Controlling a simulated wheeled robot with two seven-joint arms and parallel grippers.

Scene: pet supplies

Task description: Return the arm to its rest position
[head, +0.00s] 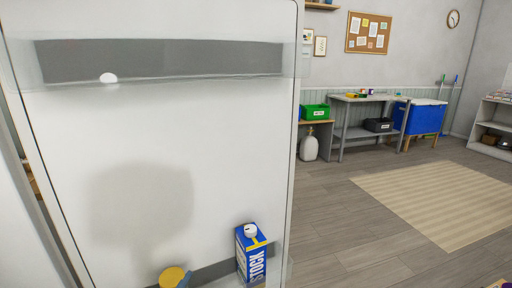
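Neither of my grippers shows in the head view, and no part of either arm can be made out. I cannot see what either gripper holds, if anything. A large white panel (150,130), which looks like the inside of an open fridge door, fills the left half of the view. A soft dark shadow lies on its middle.
A blue stock carton (252,255) and a yellow round lid (172,277) are at the panel's bottom. The floor (345,230) is clear to the right, around a striped rug (440,195). A grey table (362,100) stands behind.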

